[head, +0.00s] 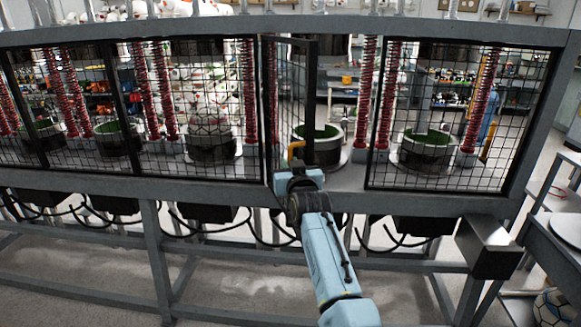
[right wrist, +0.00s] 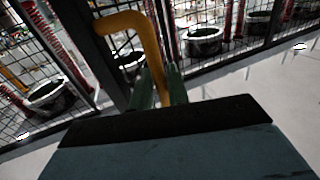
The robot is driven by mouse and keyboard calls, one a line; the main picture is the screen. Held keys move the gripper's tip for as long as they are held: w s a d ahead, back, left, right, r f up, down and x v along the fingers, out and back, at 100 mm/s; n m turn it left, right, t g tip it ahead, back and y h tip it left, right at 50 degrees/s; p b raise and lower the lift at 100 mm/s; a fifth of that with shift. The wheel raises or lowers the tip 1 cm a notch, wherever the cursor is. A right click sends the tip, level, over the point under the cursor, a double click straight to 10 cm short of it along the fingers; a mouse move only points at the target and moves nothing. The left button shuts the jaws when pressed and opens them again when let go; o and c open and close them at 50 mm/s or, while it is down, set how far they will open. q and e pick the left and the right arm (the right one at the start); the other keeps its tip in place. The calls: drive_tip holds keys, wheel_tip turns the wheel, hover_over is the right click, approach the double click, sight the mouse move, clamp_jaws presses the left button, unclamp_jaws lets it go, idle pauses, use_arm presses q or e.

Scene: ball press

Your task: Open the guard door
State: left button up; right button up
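The guard door (head: 311,100) is a black-framed panel in the middle of the press frame. It stands ajar at an angle, and the opening to its right shows without mesh. Its yellow handle (head: 297,149) is bent at the top and also shows in the right wrist view (right wrist: 150,42). My right gripper (head: 298,172) is at the handle. In the right wrist view its green fingers (right wrist: 162,85) lie on both sides of the handle bar, close against it. The lower end of the handle is hidden by the gripper. My left gripper is in neither view.
A round press pot with a green inside (head: 319,140) stands behind the opening. Closed mesh panels (head: 445,120) flank it. The grey frame beam (head: 440,200) runs below, with black boxes and cables under it. A white round table (head: 566,228) is at the right.

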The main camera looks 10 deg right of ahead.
drive_tip(key=shift+f, duration=0.15)
drive_tip(key=s, duration=1.3)
drive_tip(key=shift+s+d+b, duration=0.15)
drive_tip(key=shift+d+b, duration=0.15)
drive_tip(key=shift+b, duration=0.1)
drive_tip(key=shift+c, duration=0.4)
